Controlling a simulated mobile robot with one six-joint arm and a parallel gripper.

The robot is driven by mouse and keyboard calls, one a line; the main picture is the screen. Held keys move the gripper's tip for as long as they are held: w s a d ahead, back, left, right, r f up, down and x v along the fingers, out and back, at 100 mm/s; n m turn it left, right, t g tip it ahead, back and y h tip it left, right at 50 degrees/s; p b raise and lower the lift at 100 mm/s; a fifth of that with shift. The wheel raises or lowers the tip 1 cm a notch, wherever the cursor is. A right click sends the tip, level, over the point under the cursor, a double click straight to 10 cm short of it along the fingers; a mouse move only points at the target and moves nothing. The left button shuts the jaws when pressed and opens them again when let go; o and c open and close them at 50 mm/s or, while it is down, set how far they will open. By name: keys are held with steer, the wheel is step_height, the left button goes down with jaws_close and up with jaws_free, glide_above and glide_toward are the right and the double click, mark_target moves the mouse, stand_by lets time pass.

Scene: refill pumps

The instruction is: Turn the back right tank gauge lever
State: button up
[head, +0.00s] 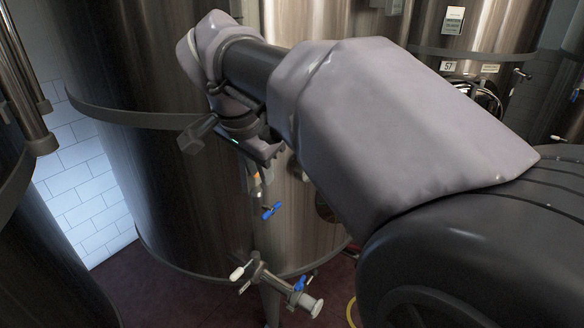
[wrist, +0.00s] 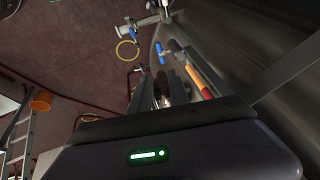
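A large steel tank (head: 185,190) fills the middle of the head view. Its upright gauge (head: 257,182) has an orange part and a blue lever (head: 271,211) at its foot. My gripper (head: 262,165) is close to the tank wall, just above the lever and beside the gauge; the arm hides part of it. In the wrist view the orange and red gauge (wrist: 201,82) and the blue lever (wrist: 175,47) lie up and right of centre. My gripper (wrist: 165,88) shows a gap between its fingers and looks open and empty. The lever appears apart from the fingers.
Below the gauge, a tank outlet valve (head: 268,277) sticks out with a white handle (head: 238,272) and a blue handle (head: 300,284). Another tank (head: 45,250) stands at left. A yellow hose (wrist: 127,50), an orange bucket (wrist: 41,101) and a ladder (wrist: 18,140) are on the floor.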

mark_target(273, 208)
steer(key=b+x, duration=0.5)
steer(key=x, duration=1.1)
steer(key=shift+w+f+b, duration=0.3)
steer(key=shift+w, duration=0.05)
steer(key=shift+c, duration=0.2)
jaws_close()
